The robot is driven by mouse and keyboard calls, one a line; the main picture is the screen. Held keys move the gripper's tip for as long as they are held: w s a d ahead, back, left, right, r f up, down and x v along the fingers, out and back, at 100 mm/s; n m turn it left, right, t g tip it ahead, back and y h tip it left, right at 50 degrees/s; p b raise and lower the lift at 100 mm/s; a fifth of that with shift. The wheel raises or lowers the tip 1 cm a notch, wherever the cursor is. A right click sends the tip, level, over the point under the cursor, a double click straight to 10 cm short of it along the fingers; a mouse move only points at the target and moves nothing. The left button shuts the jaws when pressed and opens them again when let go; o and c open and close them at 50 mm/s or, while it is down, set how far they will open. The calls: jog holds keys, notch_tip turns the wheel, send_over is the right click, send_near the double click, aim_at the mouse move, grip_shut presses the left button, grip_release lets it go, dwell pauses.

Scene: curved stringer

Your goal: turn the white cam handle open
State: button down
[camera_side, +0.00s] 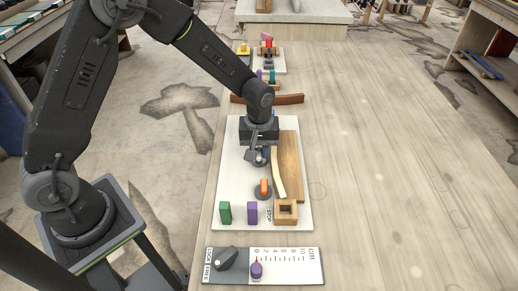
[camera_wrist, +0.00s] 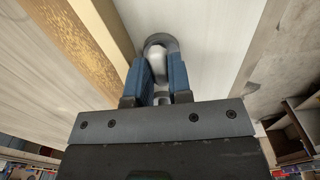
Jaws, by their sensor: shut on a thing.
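The white cam handle (camera_wrist: 156,68) shows in the wrist view between the two blue fingers of my gripper (camera_wrist: 159,76). A grey rounded base (camera_wrist: 160,40) curves around its far end. My gripper is shut on the handle, with one finger on each side of it. In the side view, my gripper (camera_side: 258,157) is low over the white board (camera_side: 235,180), left of the curved wooden piece (camera_side: 291,165). The handle is mostly hidden there by my gripper, and its turn angle cannot be told.
On the board stand an orange-topped knob (camera_side: 264,187), a green block (camera_side: 225,212), a purple block (camera_side: 252,213) and a square wooden frame (camera_side: 286,211). A scale plate (camera_side: 300,267) with a dark knob (camera_side: 226,257) lies in front. The table's right side is clear.

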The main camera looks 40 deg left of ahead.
jog(key=c, duration=1.3)
grip_release()
notch_tip(320, 180, up, 14)
jog(key=shift+f, duration=0.1)
jog(key=s+a+r+m+t, duration=0.3)
jog(key=s+r+m, duration=0.1)
jog(key=s+r, duration=0.45)
jog(key=s+m+t, duration=0.1)
jog(key=s, duration=0.3)
jog(key=s+a+m, duration=0.1)
jog(key=s+m, duration=0.1)
jog(key=s, duration=0.2)
jog(key=s+r+m+t, duration=0.1)
jog(key=s+m, duration=0.1)
jog(key=s, duration=0.3)
jog(key=shift+a+t, duration=0.3)
